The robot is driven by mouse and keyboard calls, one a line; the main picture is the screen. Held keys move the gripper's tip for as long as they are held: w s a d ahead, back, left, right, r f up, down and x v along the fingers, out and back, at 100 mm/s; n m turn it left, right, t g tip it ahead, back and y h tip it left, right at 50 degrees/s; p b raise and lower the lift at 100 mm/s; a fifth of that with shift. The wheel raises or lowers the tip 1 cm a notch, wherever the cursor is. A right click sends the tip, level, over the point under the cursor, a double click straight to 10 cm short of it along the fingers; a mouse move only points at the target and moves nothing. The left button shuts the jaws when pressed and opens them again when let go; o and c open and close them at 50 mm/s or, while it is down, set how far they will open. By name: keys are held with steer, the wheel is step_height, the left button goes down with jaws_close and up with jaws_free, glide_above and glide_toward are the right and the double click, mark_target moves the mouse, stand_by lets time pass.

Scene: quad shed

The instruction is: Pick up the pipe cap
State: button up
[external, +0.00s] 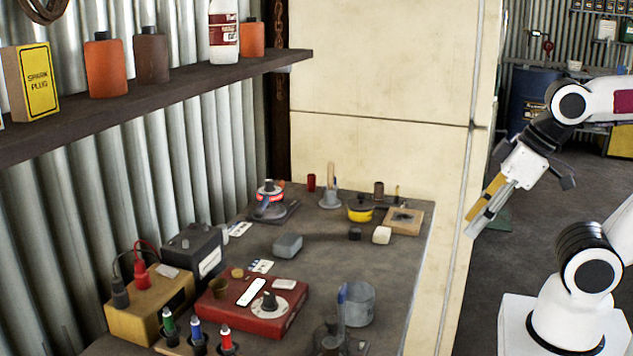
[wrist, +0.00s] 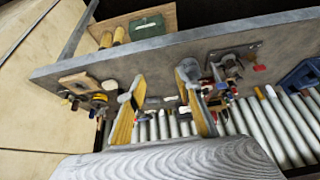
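I cannot tell for sure which small item is the pipe cap. A small brassy-brown cup (external: 218,288) on the red case is one possible match. A dark small block (external: 355,233) and a brown cylinder (external: 379,188) stand toward the back right of the bench. My gripper (external: 478,222) is off the bench's right side, in front of the cream panel, pointing down and left. In the wrist view my gripper (wrist: 163,80) has its two yellow-padded fingers spread, with nothing held between them. The bench items are tiny in that view.
The grey bench (external: 330,262) carries a red case (external: 246,312), a grey box (external: 288,246), a metal cup (external: 358,304) and a yellow pan (external: 359,209). A shelf (external: 160,92) overhangs the left side. The bench's middle right is fairly clear.

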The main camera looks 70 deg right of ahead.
steer(key=shift+o, duration=1.1)
steer(key=n+t+h, duration=0.1)
steer(key=t+h, duration=0.2)
steer(key=t, duration=0.2)
glide_above(382, 231)
step_height(382, 231, down, 7)
steer(key=f+y, duration=0.1)
steer(key=f, duration=0.1)
steer(key=f+t+y, duration=0.1)
steer(key=f, duration=0.1)
steer(key=w+f+n+y, duration=0.1)
steer(key=f+y, duration=0.1)
steer(key=f, duration=0.1)
steer(key=shift+d, duration=0.35)
steer(key=shift+s+a+f+t+y, duration=0.35)
steer(key=shift+s+f+t+y, duration=0.15)
steer(key=shift+f+y, duration=0.2)
